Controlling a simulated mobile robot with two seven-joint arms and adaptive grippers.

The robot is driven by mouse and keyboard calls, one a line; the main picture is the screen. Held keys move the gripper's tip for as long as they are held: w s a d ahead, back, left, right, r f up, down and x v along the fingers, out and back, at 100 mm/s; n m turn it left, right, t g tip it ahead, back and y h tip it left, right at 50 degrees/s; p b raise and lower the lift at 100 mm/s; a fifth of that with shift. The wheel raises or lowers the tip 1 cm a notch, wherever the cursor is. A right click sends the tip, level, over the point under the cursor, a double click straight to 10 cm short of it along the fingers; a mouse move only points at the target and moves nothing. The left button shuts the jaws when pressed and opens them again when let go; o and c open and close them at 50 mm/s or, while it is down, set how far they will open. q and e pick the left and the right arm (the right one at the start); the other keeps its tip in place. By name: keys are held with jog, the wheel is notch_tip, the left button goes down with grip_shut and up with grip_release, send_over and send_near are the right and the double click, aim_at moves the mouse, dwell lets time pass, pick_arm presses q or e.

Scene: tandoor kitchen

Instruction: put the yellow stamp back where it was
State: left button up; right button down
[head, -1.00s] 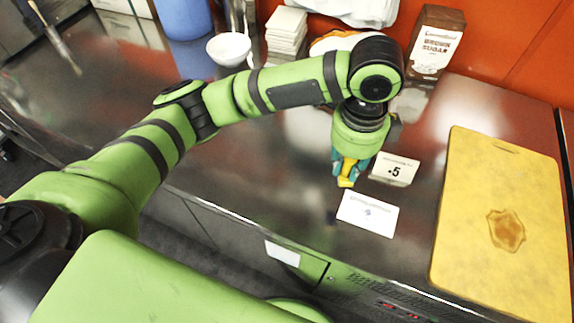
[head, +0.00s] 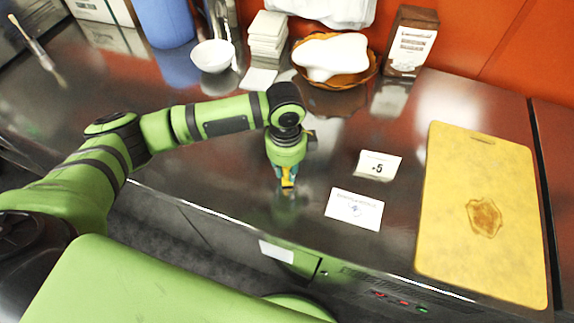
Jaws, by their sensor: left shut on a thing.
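My left gripper (head: 287,178) is shut on the yellow stamp (head: 288,182). Only a small yellow part of the stamp shows between the fingers; the rest is hidden. The gripper points down over the steel counter, left of a white card (head: 354,209) that bears a small dark blue mark. I cannot tell whether the stamp touches the counter. A small white sign reading "5" (head: 378,166) stands behind the card. My right gripper is not in view.
A yellow cutting board (head: 450,245) with a brown stain lies at the right. A basket (head: 335,83) with a white object, a brown sugar box (head: 411,42), stacked white tiles (head: 266,38), a white bowl (head: 212,56) and a blue container (head: 165,22) stand at the back.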

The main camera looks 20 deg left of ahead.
pick_arm(q)
jog(key=shift+f, duration=0.1)
jog(key=o, duration=0.9)
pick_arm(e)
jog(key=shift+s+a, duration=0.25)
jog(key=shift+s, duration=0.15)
pick_arm(q)
notch_tip(320, 180, up, 12)
jog(key=shift+r+b, duration=0.15)
jog(key=shift+b, duration=0.95)
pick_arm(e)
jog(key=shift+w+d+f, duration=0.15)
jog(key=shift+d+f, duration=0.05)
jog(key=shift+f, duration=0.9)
pick_arm(q)
jog(key=shift+s, duration=0.1)
